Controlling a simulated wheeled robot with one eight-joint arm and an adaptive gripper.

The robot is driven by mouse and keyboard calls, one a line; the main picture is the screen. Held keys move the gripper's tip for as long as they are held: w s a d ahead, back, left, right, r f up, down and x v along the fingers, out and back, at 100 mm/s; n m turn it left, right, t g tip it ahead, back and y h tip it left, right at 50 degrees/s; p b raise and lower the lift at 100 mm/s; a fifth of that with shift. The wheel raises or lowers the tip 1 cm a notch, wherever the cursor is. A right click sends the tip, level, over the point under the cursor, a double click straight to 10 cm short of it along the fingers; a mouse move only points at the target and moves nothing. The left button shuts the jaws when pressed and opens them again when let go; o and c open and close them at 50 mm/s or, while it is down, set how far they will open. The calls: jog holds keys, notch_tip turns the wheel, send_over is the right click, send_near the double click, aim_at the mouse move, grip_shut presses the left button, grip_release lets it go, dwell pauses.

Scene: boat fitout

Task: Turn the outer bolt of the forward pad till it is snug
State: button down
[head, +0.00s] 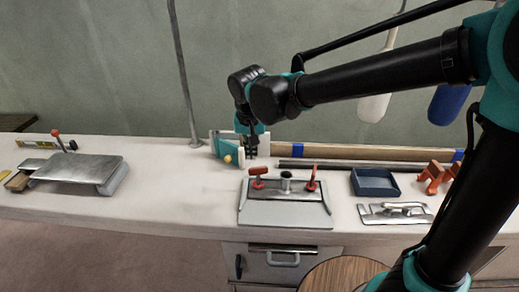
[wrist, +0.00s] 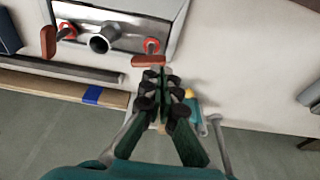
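A pale metal block with a grey plate (head: 285,213) stands at the counter's middle front. It carries two red-handled fittings, left (head: 258,182) and right (head: 312,180), with a dark round stud (head: 286,183) between them. I cannot tell which part is the outer bolt, or whether this is the forward pad. In the wrist view the plate (wrist: 125,33) is at the top, with one red handle (wrist: 149,60) just beyond my fingertips. My gripper (wrist: 161,78) points down behind the block, apart from it in the head view (head: 252,150). Its fingers are close together; nothing is clearly held.
A teal and white fixture with a yellow knob (head: 228,158) stands close to my gripper. A dark bar (head: 330,165), blue tray (head: 375,183), silver handled plate (head: 394,213) and red bracket (head: 434,178) lie right. A metal-topped block (head: 78,168) stands left; the counter between is clear.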

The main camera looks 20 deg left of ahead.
jog(key=x, duration=0.9)
jog(key=shift+f, duration=0.4)
jog(key=shift+w, duration=0.1)
jog(key=shift+w+a, duration=0.35)
jog(key=shift+w, duration=0.5)
jog(key=shift+s, duration=0.15)
send_near(253, 172)
jog(key=shift+s, duration=1.2)
jog(key=shift+d+f, duration=0.3)
jog(key=shift+d, duration=0.05)
jog(key=shift+r, duration=0.1)
dwell(1.1)
